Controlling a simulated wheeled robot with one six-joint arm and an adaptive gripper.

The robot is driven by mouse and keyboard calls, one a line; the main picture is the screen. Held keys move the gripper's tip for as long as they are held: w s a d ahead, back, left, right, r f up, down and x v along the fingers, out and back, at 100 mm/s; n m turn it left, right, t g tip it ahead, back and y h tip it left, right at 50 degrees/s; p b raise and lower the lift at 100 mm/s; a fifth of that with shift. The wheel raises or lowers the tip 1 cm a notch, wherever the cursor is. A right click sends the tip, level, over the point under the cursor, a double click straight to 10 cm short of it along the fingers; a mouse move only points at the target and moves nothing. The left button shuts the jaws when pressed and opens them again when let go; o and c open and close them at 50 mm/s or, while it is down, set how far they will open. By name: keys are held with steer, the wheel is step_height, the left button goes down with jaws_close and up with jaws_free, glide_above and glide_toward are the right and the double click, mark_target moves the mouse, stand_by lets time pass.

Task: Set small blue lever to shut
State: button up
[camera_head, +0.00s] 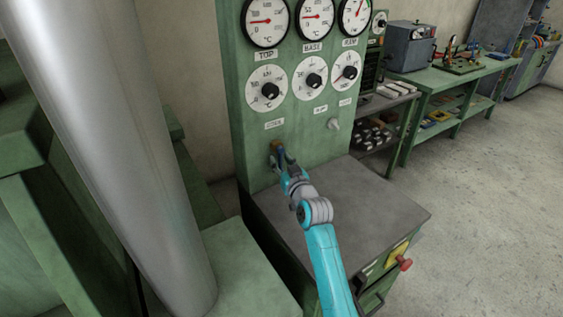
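A small lever (276,144) with a brownish base and a dark blue part sits low on the green panel, under a small label. It is tiny here, so its exact setting cannot be read. My gripper (281,157) is at the end of my cyan arm, right at the lever and overlapping it in the picture. Its fingers cover part of the lever. Whether they touch it or close on it cannot be told.
The green panel (246,110) carries gauges, dials and a pale knob (334,124). A grey-topped cabinet (375,205) stands below my arm, with a red knob (404,263) on its front. A large metal roll (125,150) fills the left. Open floor lies at the right.

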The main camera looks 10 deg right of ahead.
jaws_close()
